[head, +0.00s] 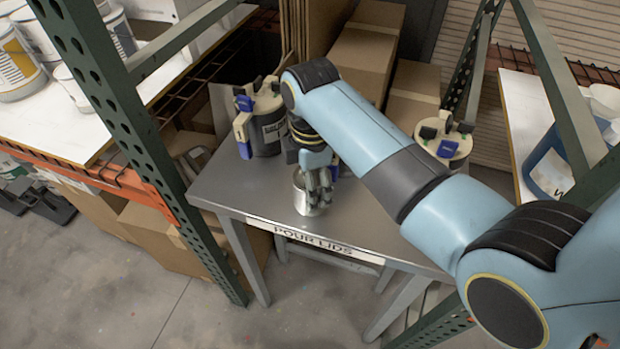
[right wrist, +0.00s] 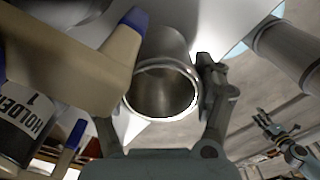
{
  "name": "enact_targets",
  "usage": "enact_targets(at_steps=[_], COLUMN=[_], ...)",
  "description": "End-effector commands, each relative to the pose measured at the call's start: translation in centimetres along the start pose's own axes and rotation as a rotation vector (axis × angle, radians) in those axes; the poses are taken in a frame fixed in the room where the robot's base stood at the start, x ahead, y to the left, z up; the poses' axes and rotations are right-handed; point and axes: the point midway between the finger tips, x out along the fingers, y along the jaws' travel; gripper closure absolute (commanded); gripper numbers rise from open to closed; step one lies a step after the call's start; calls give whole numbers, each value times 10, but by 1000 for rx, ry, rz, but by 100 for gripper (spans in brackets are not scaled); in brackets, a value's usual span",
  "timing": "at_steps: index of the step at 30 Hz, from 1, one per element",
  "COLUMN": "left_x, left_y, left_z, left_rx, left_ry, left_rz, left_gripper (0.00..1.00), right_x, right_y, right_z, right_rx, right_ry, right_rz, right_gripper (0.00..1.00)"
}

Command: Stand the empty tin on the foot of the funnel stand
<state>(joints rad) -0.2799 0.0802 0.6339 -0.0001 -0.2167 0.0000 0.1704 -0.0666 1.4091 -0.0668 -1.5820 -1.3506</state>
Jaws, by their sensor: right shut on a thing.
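The tin (head: 302,194) is a small silvery can on the grey table, below my right gripper (head: 318,186). In the right wrist view the tin (right wrist: 162,92) shows its round open mouth and bare inside, and it looks empty. My right gripper (right wrist: 165,105) is shut on it, with a dark finger against its side. Whether the tin's base touches the table is unclear. I cannot make out the funnel stand or its foot; my right arm covers part of the table. My left gripper does not show in the head view.
A dark holder with a cream top and blue clamps (head: 266,128) stands at the table's back left, close to my gripper. A similar one (head: 443,143) stands at the right. Green rack posts (head: 135,130) flank the table. The table's front left (head: 235,190) is clear.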

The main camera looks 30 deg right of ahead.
Motion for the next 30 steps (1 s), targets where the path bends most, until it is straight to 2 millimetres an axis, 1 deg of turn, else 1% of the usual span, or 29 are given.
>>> enact_targets(at_steps=[1,6,9,14,17,20,25,30], left_x=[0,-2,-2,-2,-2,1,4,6], left_y=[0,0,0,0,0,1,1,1], left_z=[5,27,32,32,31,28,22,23], left_rx=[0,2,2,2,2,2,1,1], left_ry=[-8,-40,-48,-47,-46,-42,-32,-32], left_rz=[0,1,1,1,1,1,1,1], left_gripper=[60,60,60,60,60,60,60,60], right_x=[0,0,0,-1,-5,-18,-56,-93], right_y=[1,1,1,1,1,2,2,2], right_z=[0,0,0,0,0,-1,-1,-1], right_rx=[0,0,0,0,0,0,0,1], right_ry=[0,0,0,0,1,2,3,2], right_rz=[1,1,1,1,3,6,7,7], right_gripper=[26,4,3,3,3,3,3,3])
